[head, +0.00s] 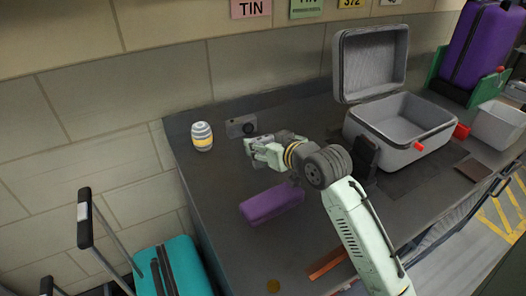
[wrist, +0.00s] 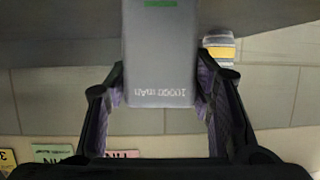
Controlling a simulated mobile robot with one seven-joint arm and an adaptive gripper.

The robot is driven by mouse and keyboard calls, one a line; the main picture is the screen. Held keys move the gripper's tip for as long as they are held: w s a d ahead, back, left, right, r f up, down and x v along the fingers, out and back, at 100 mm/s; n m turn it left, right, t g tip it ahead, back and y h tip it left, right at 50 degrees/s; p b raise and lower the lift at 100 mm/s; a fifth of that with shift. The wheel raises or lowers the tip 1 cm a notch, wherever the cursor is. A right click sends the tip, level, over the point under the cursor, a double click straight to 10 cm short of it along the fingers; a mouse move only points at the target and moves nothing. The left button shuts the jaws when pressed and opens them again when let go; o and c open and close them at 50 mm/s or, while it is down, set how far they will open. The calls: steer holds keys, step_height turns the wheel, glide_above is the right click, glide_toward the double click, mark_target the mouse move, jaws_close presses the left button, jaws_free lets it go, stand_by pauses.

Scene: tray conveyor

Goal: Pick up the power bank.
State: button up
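The power bank (wrist: 160,55) is a grey slab with "10000 mAh" lettering and a green mark near the upper edge of the wrist view. It lies between the two fingers of my gripper (wrist: 160,90), with a finger pad against each long side; its far end runs out of that view. In the head view my gripper (head: 263,149) is low over the dark counter, reaching toward the wall. The power bank is hard to make out there among the fingers. Whether it touches the counter cannot be told.
On the counter (head: 215,235) are a striped jar (head: 202,136), a camera (head: 241,126), a purple case (head: 272,204), an open grey suitcase (head: 399,152) and a brown wallet (head: 472,169). A teal suitcase (head: 178,274) stands at lower left. Clear counter lies left of the purple case.

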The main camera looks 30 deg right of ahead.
steer(key=c, duration=0.8)
